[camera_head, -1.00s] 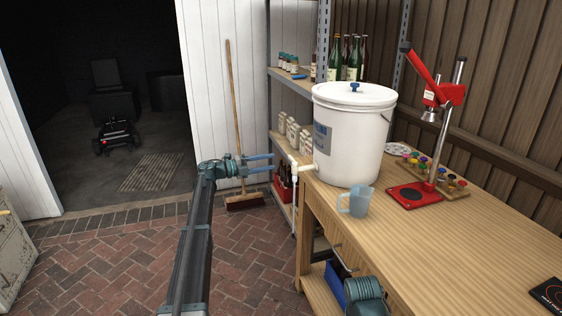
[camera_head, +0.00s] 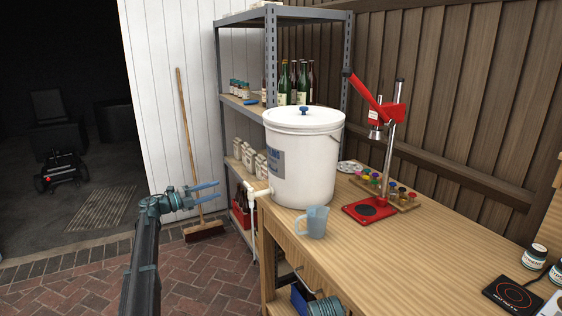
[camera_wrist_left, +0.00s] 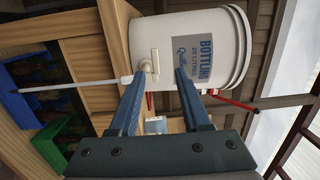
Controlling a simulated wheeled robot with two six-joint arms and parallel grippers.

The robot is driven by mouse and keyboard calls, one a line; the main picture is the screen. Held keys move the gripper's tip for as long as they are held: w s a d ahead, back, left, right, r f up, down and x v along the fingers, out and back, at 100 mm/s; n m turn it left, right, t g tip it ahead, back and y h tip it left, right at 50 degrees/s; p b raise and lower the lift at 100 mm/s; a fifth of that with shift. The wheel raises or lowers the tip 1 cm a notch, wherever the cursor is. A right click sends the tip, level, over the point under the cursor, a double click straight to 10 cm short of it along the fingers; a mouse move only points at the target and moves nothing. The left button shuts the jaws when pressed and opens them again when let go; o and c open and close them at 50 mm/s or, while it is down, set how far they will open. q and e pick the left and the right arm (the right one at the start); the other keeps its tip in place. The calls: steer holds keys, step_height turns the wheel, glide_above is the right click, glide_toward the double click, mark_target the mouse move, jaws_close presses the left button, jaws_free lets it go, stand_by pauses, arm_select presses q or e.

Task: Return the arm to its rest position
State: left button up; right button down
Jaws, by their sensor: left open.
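My left gripper (camera_head: 207,190) is open and empty, held out over the brick floor to the left of the workbench. Its arm comes up from the bottom of the head view. In the left wrist view its two blue fingers (camera_wrist_left: 157,92) are spread apart with nothing between them, and the white bottling bucket (camera_wrist_left: 222,45) shows beyond them. In the head view the bucket (camera_head: 305,165) stands on the bench with its lid on, and its tap and white tube (camera_head: 252,215) face the gripper, apart from it. A teal part of my right arm shows low in the head view; its gripper is not visible.
The wooden workbench (camera_head: 420,255) holds a blue jug (camera_head: 313,222), a red capper (camera_head: 370,208), caps and a black hot plate (camera_head: 513,295). A metal shelf (camera_head: 235,107) with bottles stands behind. A broom (camera_head: 190,150) leans on the white wall. Brick floor lies open at left.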

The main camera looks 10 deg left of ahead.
arm_select(q)
step_height(320, 180, up, 4)
steer(key=w+d+n+t+y, duration=0.1)
steer(key=d+n+t+y, duration=0.1)
steer(key=n+t+y, duration=0.5)
steer(key=s+d+f+n+g+y, duration=0.2)
steer(key=s+f+n+g+y, duration=0.85)
steer(key=s+f+n, duration=0.85)
steer(key=s+d+f+n+g+h, duration=0.15)
steer(key=s+d+f+g, duration=0.25)
steer(key=s+d, duration=0.6)
steer(key=s+d+f+n+g+h, duration=0.1)
steer(key=s+d+f+g+h, duration=0.25)
steer(key=s, duration=0.95)
steer(key=s+d+m+y, duration=0.35)
steer(key=s+d, duration=0.25)
steer(key=d, duration=0.7)
step_height(320, 180, up, 17)
steer(key=p, duration=1.6)
steer(key=shift+w+a+f+m+g+h+p, duration=0.2)
steer(key=shift+a+m+g+h+p, duration=0.1)
steer(key=shift+m+g+p, duration=0.1)
